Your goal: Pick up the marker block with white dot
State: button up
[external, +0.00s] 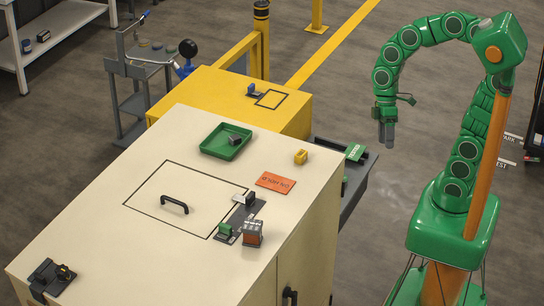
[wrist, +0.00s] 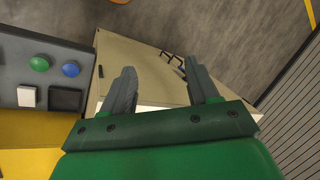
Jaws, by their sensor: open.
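Several small blocks stand on the cream cabinet top (external: 120,200) in the external view: a dark block (external: 235,140) in a green tray, a yellow block (external: 301,156), a green block (external: 225,229) and a grey and orange-brown block (external: 253,233). No white dot can be made out on any of them at this size. My gripper (external: 386,134) hangs in the air, pointing down, to the right of the cabinet and apart from everything. In the wrist view my gripper (wrist: 159,76) is open and empty, with no block between its fingers.
A yellow cabinet (external: 215,88) adjoins the cream one. An orange label (external: 276,183) and a black handle (external: 174,204) are on the cream top. The wrist view shows a grey panel with a green disc (wrist: 39,64) and a blue disc (wrist: 71,69).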

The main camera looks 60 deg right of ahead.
jog(key=w+a+n+y, duration=0.3)
jog(key=w+n, duration=0.1)
jog(key=w, duration=0.3)
jog(key=n+t+y, duration=0.3)
jog(key=n+y, duration=0.3)
jog(key=y, duration=0.1)
send_near(302, 152)
jog(key=x, duration=0.3)
jog(key=shift+r, duration=0.2)
jog(key=shift+f+x, duration=0.15)
jog(key=shift+x, duration=1.8)
jog(key=shift+f+x, duration=0.15)
jog(key=shift+x, duration=1.85)
jog(key=shift+d, duration=0.1)
jog(key=shift+c, duration=0.2)
jog(key=c, duration=1)
jog(key=shift+r, duration=0.15)
